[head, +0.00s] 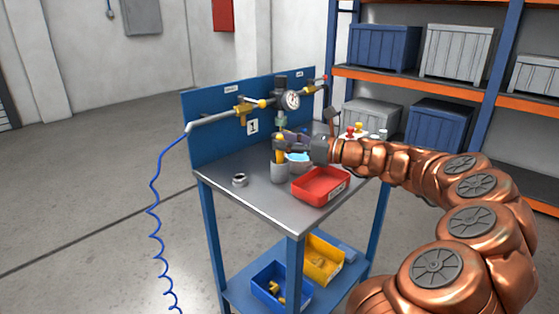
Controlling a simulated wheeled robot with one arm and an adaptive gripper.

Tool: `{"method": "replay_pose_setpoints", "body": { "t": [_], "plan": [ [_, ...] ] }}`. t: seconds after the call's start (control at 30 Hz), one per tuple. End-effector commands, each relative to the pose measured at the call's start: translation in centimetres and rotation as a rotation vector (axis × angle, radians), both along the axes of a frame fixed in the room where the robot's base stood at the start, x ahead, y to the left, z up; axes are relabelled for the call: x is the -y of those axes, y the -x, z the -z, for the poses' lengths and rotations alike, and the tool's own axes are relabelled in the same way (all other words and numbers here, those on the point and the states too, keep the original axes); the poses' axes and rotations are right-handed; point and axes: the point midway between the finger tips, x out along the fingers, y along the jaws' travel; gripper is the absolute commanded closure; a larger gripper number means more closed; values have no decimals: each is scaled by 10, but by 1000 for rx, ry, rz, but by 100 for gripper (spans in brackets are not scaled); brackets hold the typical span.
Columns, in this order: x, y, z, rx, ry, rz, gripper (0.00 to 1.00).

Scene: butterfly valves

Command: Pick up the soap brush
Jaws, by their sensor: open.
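A grey cup (279,173) stands on the metal tabletop, and an upright yellow handle (281,153) shows above its rim. This may be the soap brush; any bristles are hidden, so I cannot be sure. My gripper (284,142) comes in from the right and its dark open fingers are at the top of this handle. I cannot tell whether they touch it. A round container with light blue contents (298,157) is just right of the cup, under my gripper and partly covered by it.
A red tray (321,186) is at the table's right front. A metal ring (239,180) lies left of the cup. Behind stands a blue panel (214,127) with a pipe, yellow valves and a gauge (291,100). A coiled blue hose (155,210) hangs left. The left tabletop is mostly clear.

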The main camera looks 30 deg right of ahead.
Motion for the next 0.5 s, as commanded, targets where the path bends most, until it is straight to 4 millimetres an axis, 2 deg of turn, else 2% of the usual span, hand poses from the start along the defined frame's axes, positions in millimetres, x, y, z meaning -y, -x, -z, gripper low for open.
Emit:
{"method": "replay_pose_setpoints", "body": {
  "t": [0.17, 0.43, 0.5],
  "plan": [
    [-8, -12, 0, 1, 1, -3, 49],
    [-9, -14, 0, 1, 1, -2, 49],
    [-9, -14, 0, 1, 1, -2, 56]
  ]
}}
